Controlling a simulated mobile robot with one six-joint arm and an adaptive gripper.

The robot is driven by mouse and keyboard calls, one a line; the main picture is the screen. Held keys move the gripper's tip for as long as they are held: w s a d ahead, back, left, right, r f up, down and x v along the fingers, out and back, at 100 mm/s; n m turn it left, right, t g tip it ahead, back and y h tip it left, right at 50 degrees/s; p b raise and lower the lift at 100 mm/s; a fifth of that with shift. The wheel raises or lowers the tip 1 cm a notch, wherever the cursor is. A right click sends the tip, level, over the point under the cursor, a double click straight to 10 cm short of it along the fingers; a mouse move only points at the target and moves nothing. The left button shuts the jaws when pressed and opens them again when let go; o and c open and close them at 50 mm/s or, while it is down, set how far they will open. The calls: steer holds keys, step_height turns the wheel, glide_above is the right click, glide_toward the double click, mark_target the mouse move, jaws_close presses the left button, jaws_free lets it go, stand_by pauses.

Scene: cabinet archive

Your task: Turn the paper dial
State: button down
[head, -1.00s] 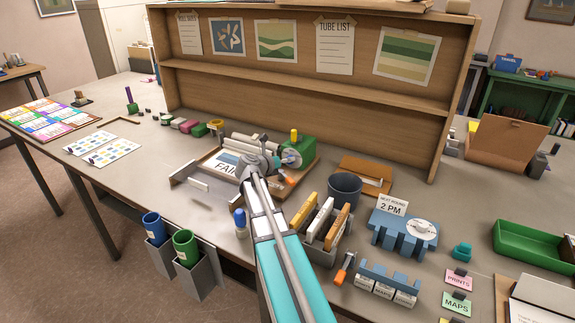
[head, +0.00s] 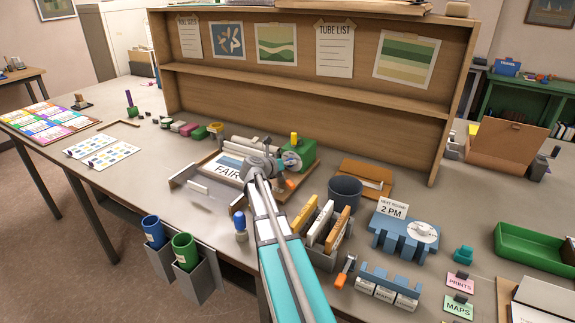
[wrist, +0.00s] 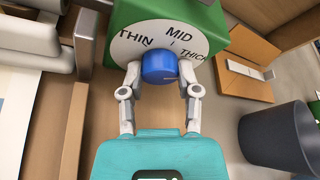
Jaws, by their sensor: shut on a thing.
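The paper dial is a white disc (wrist: 133,50) marked THIN, MID and THICK, with a blue knob (wrist: 158,67) at its centre. It is on the front of a green housing (head: 301,151), beside the press holding a sheet that reads FAIR (head: 229,171). In the wrist view my gripper (wrist: 158,75) is shut on the blue knob, one finger on each side. MID is above the knob, THIN to the upper left and THICK to the right. A thin line shows on the knob's face, toward its right. In the head view my arm partly covers the press.
A dark grey cup (head: 345,191) stands right of the press, with a brown folder (head: 366,174) behind it. A grey rack (head: 323,258) of upright cards is in front. A blue-capped bottle (head: 240,224) stands left of my arm. A wooden shelf back rises behind.

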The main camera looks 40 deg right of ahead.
steer(key=shift+f+n+g+b, duration=0.1)
steer(key=shift+n+g+b, duration=0.35)
steer(key=shift+n, duration=0.15)
steer(key=shift+n+h, duration=0.4)
steer(key=shift+n, duration=0.1)
steer(key=shift+c, duration=1.6)
jaws_free()
steer(key=shift+m, duration=0.3)
